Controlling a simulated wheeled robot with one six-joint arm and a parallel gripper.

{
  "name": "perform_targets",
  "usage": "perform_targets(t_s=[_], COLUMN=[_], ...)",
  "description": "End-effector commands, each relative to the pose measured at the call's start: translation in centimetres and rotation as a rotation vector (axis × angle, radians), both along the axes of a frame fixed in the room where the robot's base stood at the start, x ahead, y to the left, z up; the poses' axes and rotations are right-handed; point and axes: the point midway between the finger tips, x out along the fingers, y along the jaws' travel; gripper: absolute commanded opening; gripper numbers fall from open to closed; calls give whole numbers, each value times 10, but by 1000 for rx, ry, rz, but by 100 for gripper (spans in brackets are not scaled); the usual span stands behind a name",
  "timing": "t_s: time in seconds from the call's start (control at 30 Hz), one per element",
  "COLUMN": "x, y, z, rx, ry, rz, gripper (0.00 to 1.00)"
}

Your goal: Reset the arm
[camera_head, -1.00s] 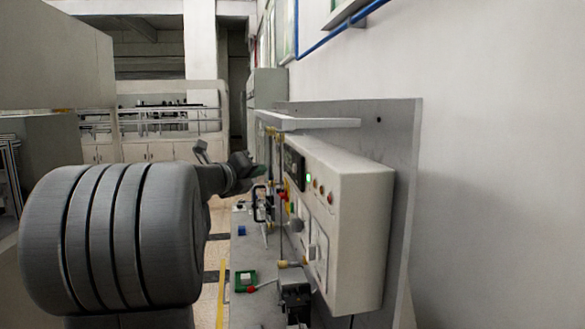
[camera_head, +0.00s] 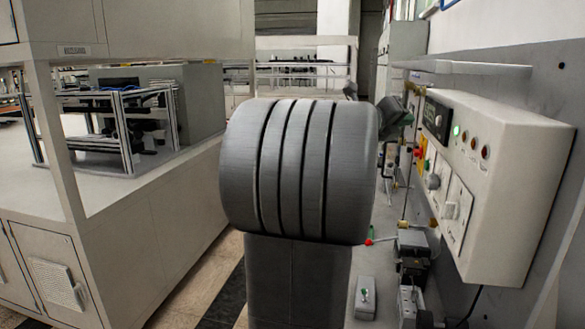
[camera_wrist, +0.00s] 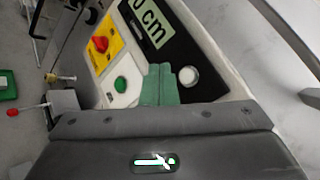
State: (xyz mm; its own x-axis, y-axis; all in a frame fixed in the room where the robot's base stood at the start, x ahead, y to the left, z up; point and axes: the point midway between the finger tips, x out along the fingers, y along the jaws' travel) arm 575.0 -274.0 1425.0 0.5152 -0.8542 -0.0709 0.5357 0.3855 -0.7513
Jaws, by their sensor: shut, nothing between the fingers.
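My gripper (camera_wrist: 158,85) shows in the wrist view as green fingers held together with nothing between them. It is in front of the face of a white control box (camera_head: 515,150), near a green button (camera_wrist: 120,85) and a white round button (camera_wrist: 188,76). I cannot tell whether it touches the box. A display reading "0 cm" (camera_wrist: 151,24) and a red knob (camera_wrist: 99,45) on a yellow plate are beyond it. In the head view my own thick ribbed arm link hides most of the arm, and the fingers are not clear.
A grey bench (camera_head: 380,275) below the box carries a small switch box (camera_head: 365,297) and several fittings. A white shelf (camera_head: 470,67) juts out above. A white workstation with a metal frame (camera_head: 125,125) stands at the left. Striped floor lies open between them.

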Motion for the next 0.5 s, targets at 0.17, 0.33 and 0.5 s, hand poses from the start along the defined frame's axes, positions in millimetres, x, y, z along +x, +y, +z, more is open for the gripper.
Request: perform_targets(t_s=[0.17, 0.33, 0.5], x=[9, 13, 14], y=[33, 49, 53], z=[3, 2, 0], rx=[-1, -1, 0], ry=[4, 3, 1], rz=[7, 2, 2], gripper=[0, 0, 0])
